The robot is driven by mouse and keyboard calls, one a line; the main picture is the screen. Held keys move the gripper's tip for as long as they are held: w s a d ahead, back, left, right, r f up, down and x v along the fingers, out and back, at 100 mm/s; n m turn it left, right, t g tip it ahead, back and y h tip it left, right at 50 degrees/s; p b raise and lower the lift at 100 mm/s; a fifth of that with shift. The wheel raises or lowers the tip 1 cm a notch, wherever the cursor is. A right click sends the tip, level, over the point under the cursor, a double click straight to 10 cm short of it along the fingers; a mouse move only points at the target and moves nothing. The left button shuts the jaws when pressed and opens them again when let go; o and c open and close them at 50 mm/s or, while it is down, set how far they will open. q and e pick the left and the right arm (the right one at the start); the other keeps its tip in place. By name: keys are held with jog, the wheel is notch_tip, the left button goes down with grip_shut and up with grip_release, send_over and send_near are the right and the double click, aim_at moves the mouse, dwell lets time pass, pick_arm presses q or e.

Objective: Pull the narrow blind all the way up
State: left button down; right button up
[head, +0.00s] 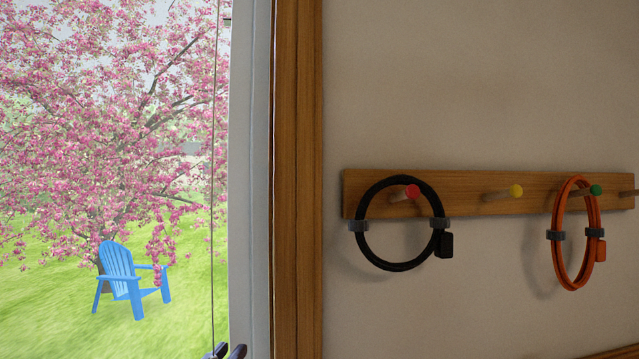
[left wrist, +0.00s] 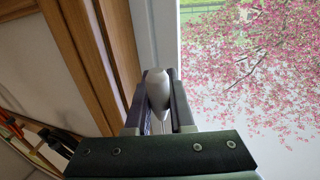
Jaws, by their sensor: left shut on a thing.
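The thin cord (head: 213,180) of the blind hangs straight down in front of the window in the head view. The blind's own slats or cloth do not show in either view. My left gripper (head: 226,352) is at the bottom edge of the head view, at the cord's lower end, with only its fingertips showing. In the left wrist view its two dark fingers are shut on a pale grey, rounded cord pull (left wrist: 157,90). My right gripper is in neither view.
A wooden window frame (head: 298,180) stands right of the cord. On the wall, a peg rail (head: 450,190) holds a black coiled cable (head: 365,240) and an orange one (head: 558,260). A blue chair (head: 120,270) and a blossoming tree are outside.

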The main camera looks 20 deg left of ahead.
pick_arm(q)
notch_tip(320, 180, down, 4)
jog(key=shift+r+b, duration=0.25)
jog(key=shift+b, duration=0.7)
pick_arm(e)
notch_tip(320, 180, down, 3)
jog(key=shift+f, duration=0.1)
pick_arm(q)
notch_tip(320, 180, down, 9)
jog(key=b, duration=0.8)
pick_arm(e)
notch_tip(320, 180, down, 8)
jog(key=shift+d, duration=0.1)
pick_arm(q)
notch_tip(320, 180, down, 6)
jog(key=b, duration=0.5)
jog(key=shift+r, duration=0.2)
jog(key=c, duration=0.6)
grip_release()
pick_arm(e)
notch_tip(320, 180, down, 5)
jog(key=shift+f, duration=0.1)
pick_arm(q)
jog(key=shift+r, duration=0.1)
